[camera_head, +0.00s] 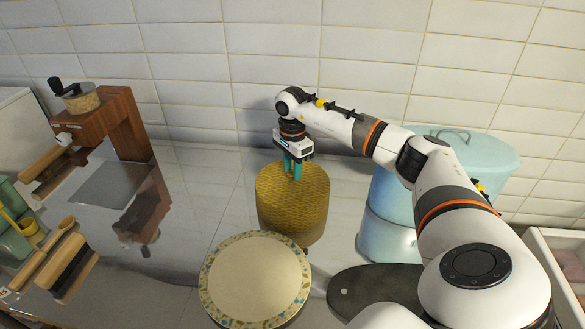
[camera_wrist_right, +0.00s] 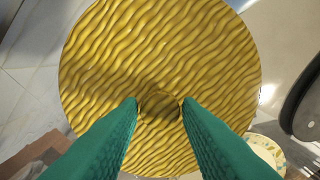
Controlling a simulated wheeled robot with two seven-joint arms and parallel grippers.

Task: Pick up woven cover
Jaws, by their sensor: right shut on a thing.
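The woven cover (camera_head: 292,208) is a yellow, round, ribbed piece in the middle of the head view, standing upright near the back wall. In the right wrist view its wavy top (camera_wrist_right: 150,50) fills most of the picture. My right gripper (camera_head: 292,172) comes down on it from above. Its green fingers (camera_wrist_right: 160,106) are shut on a small round knob at the middle of the cover's top. I cannot tell whether the cover's bottom rests on the counter. My left gripper is not in view.
A round board with a patterned rim (camera_head: 208,270) lies just in front of the cover. A pale blue lidded canister (camera_head: 390,215) stands to the right, behind my arm. A dark flat board (camera_head: 350,290) lies front right. A wooden stand (camera_head: 115,115) is at the left. The tiled wall is close behind.

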